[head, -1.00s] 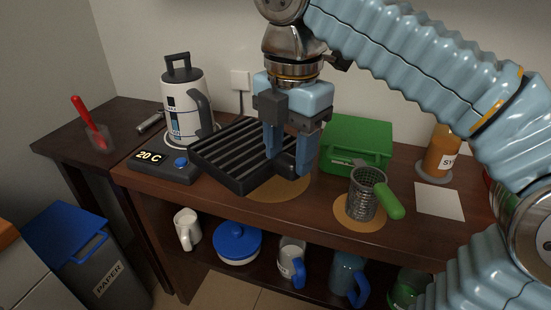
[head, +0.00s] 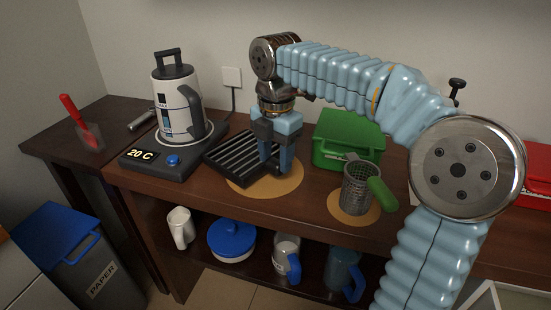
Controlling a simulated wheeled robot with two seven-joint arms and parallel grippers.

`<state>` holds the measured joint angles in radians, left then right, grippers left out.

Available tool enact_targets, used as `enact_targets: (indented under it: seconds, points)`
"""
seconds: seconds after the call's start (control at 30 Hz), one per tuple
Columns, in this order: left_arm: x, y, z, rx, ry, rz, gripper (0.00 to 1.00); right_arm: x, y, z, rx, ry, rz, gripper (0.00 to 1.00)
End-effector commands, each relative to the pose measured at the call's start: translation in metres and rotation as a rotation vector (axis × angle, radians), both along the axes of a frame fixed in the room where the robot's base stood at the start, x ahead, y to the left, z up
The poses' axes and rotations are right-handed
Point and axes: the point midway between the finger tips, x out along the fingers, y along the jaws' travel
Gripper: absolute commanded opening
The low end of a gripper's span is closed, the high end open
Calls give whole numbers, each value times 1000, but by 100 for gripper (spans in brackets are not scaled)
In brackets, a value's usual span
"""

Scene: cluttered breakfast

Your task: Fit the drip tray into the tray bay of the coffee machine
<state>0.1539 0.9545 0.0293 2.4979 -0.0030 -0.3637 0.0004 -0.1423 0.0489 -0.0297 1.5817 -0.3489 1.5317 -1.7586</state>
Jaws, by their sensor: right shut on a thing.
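The drip tray (head: 238,158) is a dark tray with a slatted top. It is at the middle of the counter, over a round tan mat (head: 258,186), right of the kettle base. My right gripper (head: 275,168) points down at the tray's right end and is shut on it. The fingers cover part of that end, and I cannot tell whether the tray touches the counter. The coffee machine and its tray bay are not recognisable in the head view. My left gripper is not in view.
A kettle (head: 178,105) stands on its base (head: 160,160) at left. A green box (head: 345,138) and a mesh strainer with green handle (head: 357,190) stand at right. Mugs and a blue-lidded pot (head: 231,240) sit on the lower shelf. A blue-lidded paper bin (head: 65,240) stands at lower left.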

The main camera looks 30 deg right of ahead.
Motion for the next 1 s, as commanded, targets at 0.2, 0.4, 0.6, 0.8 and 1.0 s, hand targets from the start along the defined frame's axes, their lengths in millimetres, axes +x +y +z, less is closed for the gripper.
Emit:
enact_targets:
  seconds: [0.2, 0.4, 0.6, 0.8, 1.0]
  points:
    - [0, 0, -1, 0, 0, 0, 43, 0, 0, -7, 1, -2, -1, 0]
    - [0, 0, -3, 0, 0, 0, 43, 0, 0, -10, 0, -1, -1, 0]
    - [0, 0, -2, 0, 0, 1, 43, 0, 0, -10, 0, -1, -1, 74]
    - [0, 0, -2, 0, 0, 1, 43, 0, 0, -10, 0, 0, 0, 75]
    - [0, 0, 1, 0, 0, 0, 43, 0, 0, 1, 0, -1, 0, 75]
